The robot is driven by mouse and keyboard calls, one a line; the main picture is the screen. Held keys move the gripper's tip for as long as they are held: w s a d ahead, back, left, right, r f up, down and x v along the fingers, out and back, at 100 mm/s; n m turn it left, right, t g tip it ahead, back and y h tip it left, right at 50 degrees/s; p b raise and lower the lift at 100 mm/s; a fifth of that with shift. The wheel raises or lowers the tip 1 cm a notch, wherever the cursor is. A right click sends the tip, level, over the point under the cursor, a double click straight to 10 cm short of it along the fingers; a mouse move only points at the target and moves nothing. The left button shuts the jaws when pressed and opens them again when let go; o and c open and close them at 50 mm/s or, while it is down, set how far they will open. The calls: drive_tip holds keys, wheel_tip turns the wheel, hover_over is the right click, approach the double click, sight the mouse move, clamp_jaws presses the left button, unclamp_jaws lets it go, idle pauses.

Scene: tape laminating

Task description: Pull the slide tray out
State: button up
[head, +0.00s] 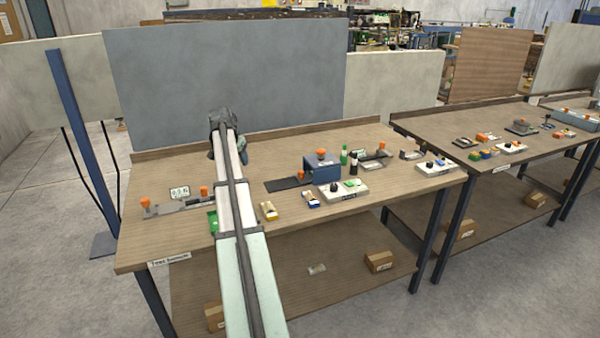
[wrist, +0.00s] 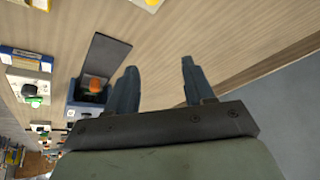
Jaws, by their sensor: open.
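A blue box-shaped press (head: 322,170) with an orange knob on top stands right of centre on the near bench. A dark flat plate (head: 284,185), seemingly the slide tray or its bed, extends from its left side. An orange knob (head: 301,174) stands at the box's left side. In the wrist view, the blue press (wrist: 75,109) and dark plate (wrist: 105,58) lie left of my gripper (wrist: 157,66). My gripper is open and empty, apart from both. In the head view its fingers are mostly hidden by my arm, near the bench's back left.
A grey panel (head: 270,80) rises behind the bench.

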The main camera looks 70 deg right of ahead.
sight(300, 171)
drive_tip(key=s+d+r+m+g, duration=0.1)
drive_tip(key=s+d, duration=0.5)
drive_tip(key=s, duration=0.3)
drive_tip(key=s+d+r+m+g, duration=0.1)
drive_tip(key=s+d+m, duration=0.1)
drive_tip(key=s+d, duration=0.45)
drive_tip(key=x, duration=0.4)
drive_tip(key=s+a+x, duration=0.1)
drive_tip(key=x, duration=0.8)
drive_tip(key=shift+s+a+f, duration=0.2)
drive_tip(key=shift+f, duration=0.25)
clamp_jaws()
drive_tip(key=shift+a, duration=0.1)
